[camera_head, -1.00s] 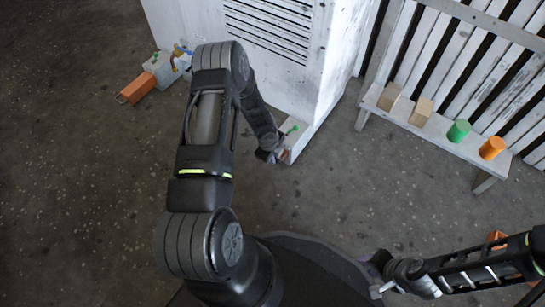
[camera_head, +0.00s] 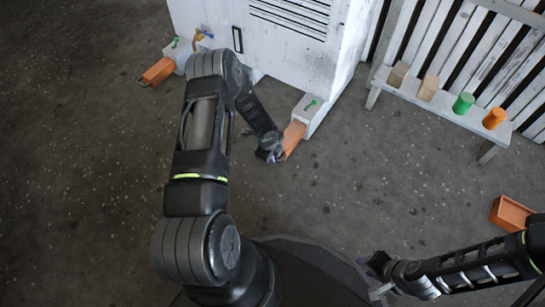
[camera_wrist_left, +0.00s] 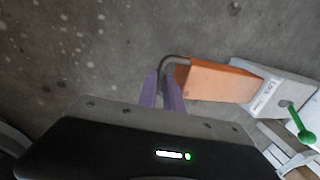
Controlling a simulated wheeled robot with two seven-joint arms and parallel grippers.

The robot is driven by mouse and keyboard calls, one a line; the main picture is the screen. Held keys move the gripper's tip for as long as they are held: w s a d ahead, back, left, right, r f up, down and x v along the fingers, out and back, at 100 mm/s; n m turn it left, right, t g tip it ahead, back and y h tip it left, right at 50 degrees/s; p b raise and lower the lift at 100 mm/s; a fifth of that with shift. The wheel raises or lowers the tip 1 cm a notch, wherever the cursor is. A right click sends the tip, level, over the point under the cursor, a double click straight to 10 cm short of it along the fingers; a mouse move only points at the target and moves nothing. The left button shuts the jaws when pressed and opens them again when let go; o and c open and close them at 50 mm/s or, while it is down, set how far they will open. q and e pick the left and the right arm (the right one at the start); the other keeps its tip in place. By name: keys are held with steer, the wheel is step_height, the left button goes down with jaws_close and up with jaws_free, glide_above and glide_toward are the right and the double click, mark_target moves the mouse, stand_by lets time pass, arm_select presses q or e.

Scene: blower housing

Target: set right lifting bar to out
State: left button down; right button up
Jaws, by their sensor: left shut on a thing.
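The right lifting bar (camera_head: 292,138) is an orange bar that sticks out of a white block at the housing's front right corner. It also shows in the left wrist view (camera_wrist_left: 218,82), with a dark loop handle at its outer end. My left gripper (camera_head: 274,157) is shut on this handle; its purple fingers (camera_wrist_left: 164,88) meet it in the wrist view. A green lever (camera_head: 311,104) sits on top of the block, also in the wrist view (camera_wrist_left: 298,125). My right gripper (camera_head: 374,272) is low at the right, away from the housing; its jaw opening is unclear.
The white housing (camera_head: 290,60) stands at the back. Another orange bar (camera_head: 158,71) sticks out at its left corner. A bench (camera_head: 425,107) with wooden blocks and green and orange cylinders stands right. An orange box (camera_head: 510,213) lies on the otherwise clear floor.

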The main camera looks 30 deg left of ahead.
arm_select(q)
steer(key=shift+s+f, duration=0.1)
steer(key=shift+s, duration=0.25)
steer(key=c, duration=1.5)
jaws_free()
steer(key=shift+w, duration=0.1)
steer(key=p+v, duration=0.3)
steer(key=v, duration=0.5)
